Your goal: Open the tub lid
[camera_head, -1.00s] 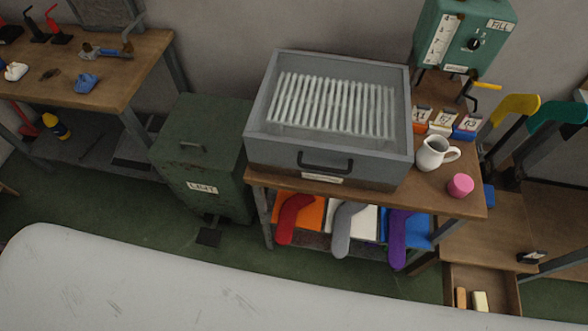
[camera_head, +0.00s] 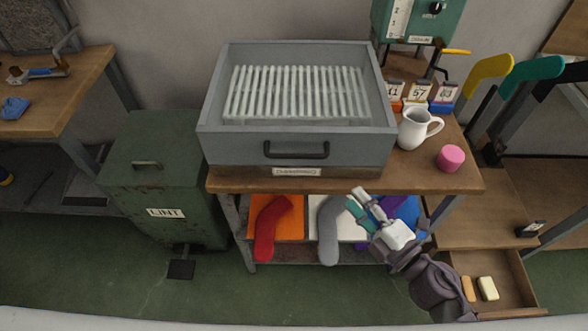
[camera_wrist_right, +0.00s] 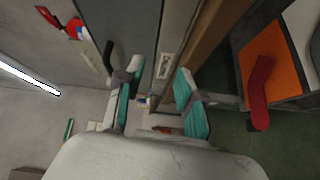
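The grey tub (camera_head: 225,150) stands on the wooden bench, with pale ribs visible through or inside its top. A dark bar handle (camera_head: 297,150) is on its front, above a label (camera_head: 297,172). In the right wrist view the tub's front (camera_wrist_right: 120,25) and the dark handle (camera_wrist_right: 108,55) show sideways, beyond the left finger. My right gripper (camera_head: 357,202) is open and empty, in front of the bench's lower shelf, below and right of the handle and apart from it. Its spread, teal-padded fingers show in the right wrist view (camera_wrist_right: 158,80). My left gripper is not in view.
A white pitcher (camera_head: 414,130) and pink cylinder (camera_head: 451,158) stand right of the tub on the bench (camera_head: 345,184). A green lint bin (camera_head: 150,185) stands left. Red (camera_head: 266,235) and grey (camera_head: 328,235) sock boards hang below. An open drawer (camera_head: 510,285) is lower right.

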